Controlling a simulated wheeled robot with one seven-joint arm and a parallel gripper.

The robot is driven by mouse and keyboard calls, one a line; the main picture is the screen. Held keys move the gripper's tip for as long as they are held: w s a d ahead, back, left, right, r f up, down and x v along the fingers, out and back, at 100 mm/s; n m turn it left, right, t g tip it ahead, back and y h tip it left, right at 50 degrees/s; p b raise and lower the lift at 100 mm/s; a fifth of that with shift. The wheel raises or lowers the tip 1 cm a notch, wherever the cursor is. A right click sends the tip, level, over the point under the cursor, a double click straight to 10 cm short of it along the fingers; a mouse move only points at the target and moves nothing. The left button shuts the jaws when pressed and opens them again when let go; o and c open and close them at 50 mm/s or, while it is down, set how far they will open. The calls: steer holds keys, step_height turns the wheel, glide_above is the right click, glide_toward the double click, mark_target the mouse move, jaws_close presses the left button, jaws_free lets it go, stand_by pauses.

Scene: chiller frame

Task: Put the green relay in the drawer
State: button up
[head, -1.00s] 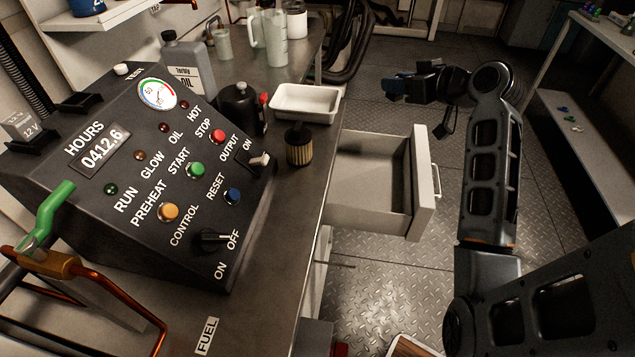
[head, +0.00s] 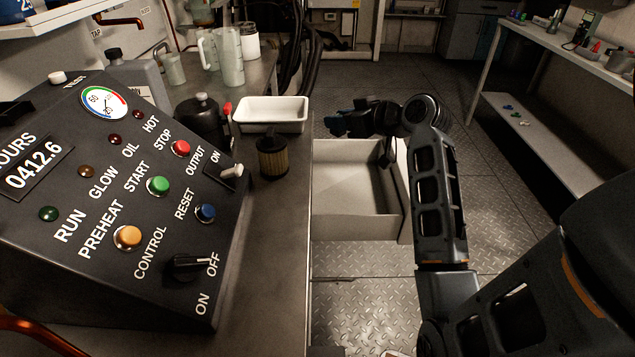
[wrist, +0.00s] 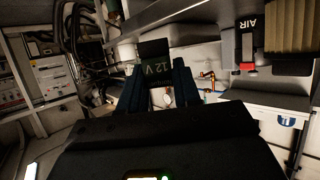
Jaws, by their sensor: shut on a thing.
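My gripper (head: 345,124) shows in the head view at the far edge of the open drawer (head: 345,226); its fingers point left. In the wrist view my gripper (wrist: 158,85) has its two dark blue fingers shut on a dark green block marked 12 V, the green relay (wrist: 154,48). The relay cannot be made out in the head view. The drawer is pale, pulled out from the bench to the right, and its visible inside looks empty. My forearm and wrist hide part of its right side.
The control panel (head: 115,200) stands on the bench at left. A ribbed filter (head: 272,160) and a white tray (head: 271,111) stand near the bench edge beside the drawer. Jugs and bottles stand behind. Open floor (head: 480,190) lies to the right.

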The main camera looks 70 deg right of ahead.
steer(key=w+f, duration=0.2)
steer(key=f, duration=0.4)
steer(key=w+d+f, duration=0.1)
steer(key=f, duration=0.6)
steer(key=shift+w+d+f, duration=0.15)
steer(key=shift+w+d, duration=0.1)
steer(key=shift+w, duration=0.1)
steer(key=shift+f, duration=0.35)
steer(key=shift+f+b, duration=0.3)
steer(key=shift+b, duration=0.25)
steer(key=o, duration=1)
steer(key=shift+o, duration=0.2)
